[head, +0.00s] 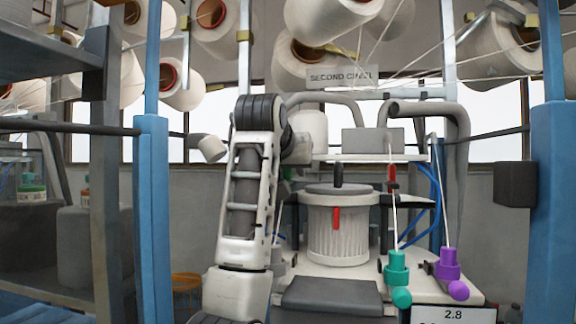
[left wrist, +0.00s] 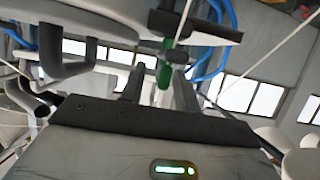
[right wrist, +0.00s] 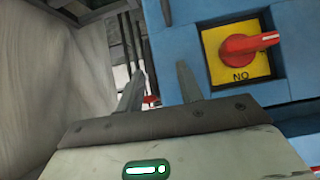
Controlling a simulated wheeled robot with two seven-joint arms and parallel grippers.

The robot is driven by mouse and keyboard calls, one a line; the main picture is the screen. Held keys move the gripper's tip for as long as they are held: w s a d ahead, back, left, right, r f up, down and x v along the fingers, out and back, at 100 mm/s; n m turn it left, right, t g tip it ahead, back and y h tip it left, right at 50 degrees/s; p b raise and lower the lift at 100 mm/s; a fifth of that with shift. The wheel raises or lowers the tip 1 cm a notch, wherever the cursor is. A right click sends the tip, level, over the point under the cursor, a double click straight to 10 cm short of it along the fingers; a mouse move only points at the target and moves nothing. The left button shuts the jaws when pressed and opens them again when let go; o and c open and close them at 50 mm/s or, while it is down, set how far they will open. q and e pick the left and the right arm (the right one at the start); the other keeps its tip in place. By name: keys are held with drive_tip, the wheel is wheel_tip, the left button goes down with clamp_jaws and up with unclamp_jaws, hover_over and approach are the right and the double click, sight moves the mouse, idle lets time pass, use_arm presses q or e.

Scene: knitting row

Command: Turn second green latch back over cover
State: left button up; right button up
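A green latch (left wrist: 164,75) shows in the left wrist view, below a dark pivot. My left gripper (left wrist: 159,69) has its two fingers apart, with the latch seen between and beyond their tips; I cannot tell if they touch it. In the head view my left arm reaches up in front of the machine, and its fingertips are hidden. A ribbed white canister (head: 338,240) has a dark round cover (head: 352,189) with a black knob. A red latch (head: 336,218) hangs at its front. My right gripper (right wrist: 160,70) is open and empty.
A red rotary switch (right wrist: 248,43) on a yellow plate sits on a blue post beside my right gripper. Teal (head: 397,268) and purple (head: 449,266) yarn holders stand right of the canister, with taut yarn above. Blue hoses (left wrist: 207,65) run near the left gripper.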

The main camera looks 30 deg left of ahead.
use_arm(q)
drive_tip(key=shift+c, duration=0.3)
clamp_jaws()
drive_tip(key=n+g+y, duration=0.2)
drive_tip(key=n+y, duration=0.2)
drive_tip(key=shift+s+a+n+g+y, duration=0.1)
drive_tip(key=shift+n+g+y, duration=1.2)
drive_tip(key=shift+n+y, duration=0.25)
drive_tip(key=shift+o, duration=0.3)
unclamp_jaws()
